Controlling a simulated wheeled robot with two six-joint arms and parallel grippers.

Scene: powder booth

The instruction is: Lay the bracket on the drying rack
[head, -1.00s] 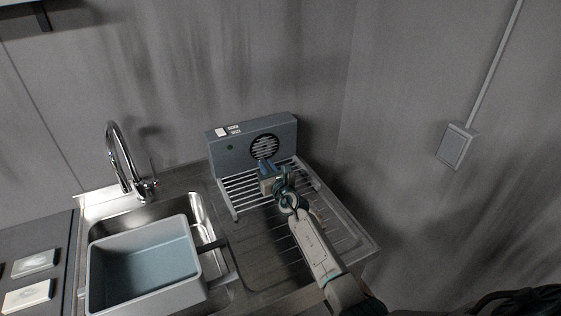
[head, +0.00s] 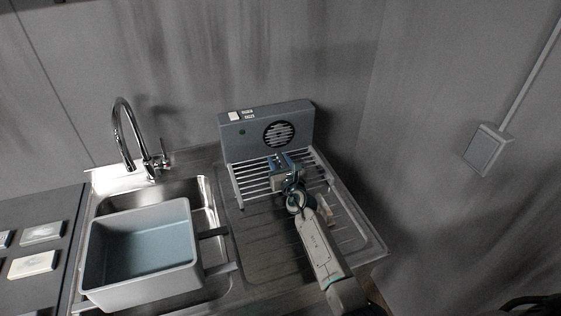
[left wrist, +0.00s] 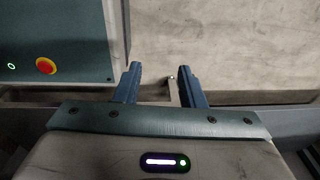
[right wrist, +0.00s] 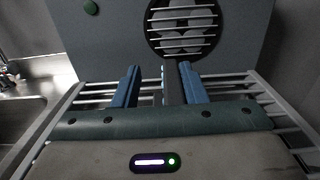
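The drying rack (head: 253,184) is a set of pale bars in front of a grey blower unit (head: 240,148); its bars also show in the right wrist view (right wrist: 95,97). My right gripper (head: 283,160) is over the middle of the rack, pointing at the blower. In the right wrist view its blue fingers (right wrist: 160,75) stand apart. A narrow dark grey piece, seemingly the bracket (right wrist: 171,86), shows between them, nearer the right finger; its lower part is hidden. My left gripper (left wrist: 158,77) is open and away from the rack, facing the floor and a cabinet.
A grey tub (head: 90,262) sits in the steel sink (head: 205,192), under a tap (head: 128,135). Pale blocks (head: 42,232) lie on the dark counter at left. A wall box (head: 487,150) is at right. The ribbed drainboard (head: 345,225) has free room.

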